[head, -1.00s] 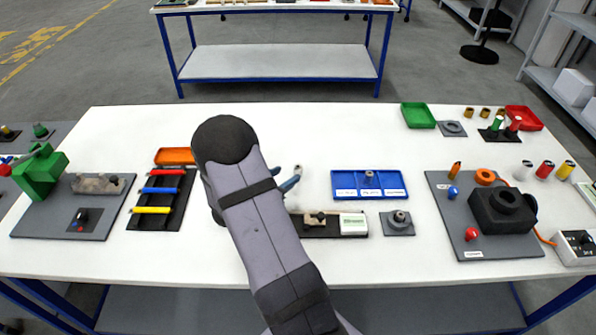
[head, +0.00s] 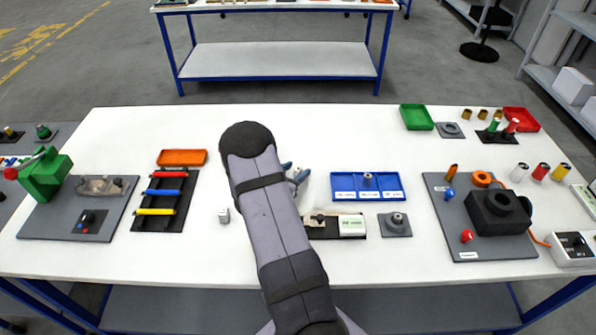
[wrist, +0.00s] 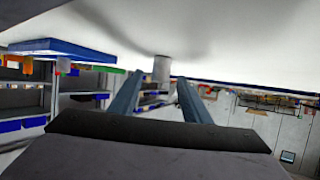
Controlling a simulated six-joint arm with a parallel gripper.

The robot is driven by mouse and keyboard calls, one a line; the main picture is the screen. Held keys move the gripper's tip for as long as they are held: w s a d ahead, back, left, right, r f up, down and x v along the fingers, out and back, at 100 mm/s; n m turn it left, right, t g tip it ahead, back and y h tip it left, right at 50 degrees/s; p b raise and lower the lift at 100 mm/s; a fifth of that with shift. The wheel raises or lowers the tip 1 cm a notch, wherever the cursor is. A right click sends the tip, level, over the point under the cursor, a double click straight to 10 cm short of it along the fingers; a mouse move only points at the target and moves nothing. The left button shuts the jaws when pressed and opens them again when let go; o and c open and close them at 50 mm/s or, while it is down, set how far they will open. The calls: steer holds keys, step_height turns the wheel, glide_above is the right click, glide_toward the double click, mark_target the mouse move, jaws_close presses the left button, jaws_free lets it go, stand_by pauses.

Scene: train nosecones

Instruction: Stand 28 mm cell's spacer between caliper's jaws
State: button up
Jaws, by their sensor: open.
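My gripper (head: 293,176) is partly hidden behind my arm in the head view. In the wrist view its two fingers (wrist: 160,92) are open and apart, and that picture is upside down. A grey cylinder (wrist: 162,70) stands on the white table, in line with the gap between the fingers; neither finger is seen touching it. The blue tray (head: 340,198) has labelled cells too small to read. A grey spacer (head: 367,179) stands in its middle cell. The caliper (head: 352,226), a dark base with a white labelled box, lies nearer; my arm hides its left end.
A small pale piece (head: 224,215) stands left of my arm. A grey pad (head: 397,230) with a round metal part is right of the caliper. A rack (head: 156,222) of coloured bars is left, a black fixture (head: 497,212) right. The table's far middle is clear.

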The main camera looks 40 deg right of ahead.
jaws_close()
steer(key=shift+r, duration=0.2)
steer(key=shift+r+b, duration=0.9)
steer(key=shift+r, duration=3.85)
steer(key=w+a+n+t+b, duration=0.1)
steer(key=w+a+b, duration=0.65)
steer(key=a, duration=0.35)
steer(key=s+a+r+m+g+y, duration=0.1)
steer(key=s+a+m+g, duration=0.2)
steer(key=s+m+g, duration=0.7)
steer(key=s+g, duration=0.1)
steer(key=s, duration=0.8)
steer(key=shift+s+a+b, duration=0.2)
steer(key=shift+b, duration=0.2)
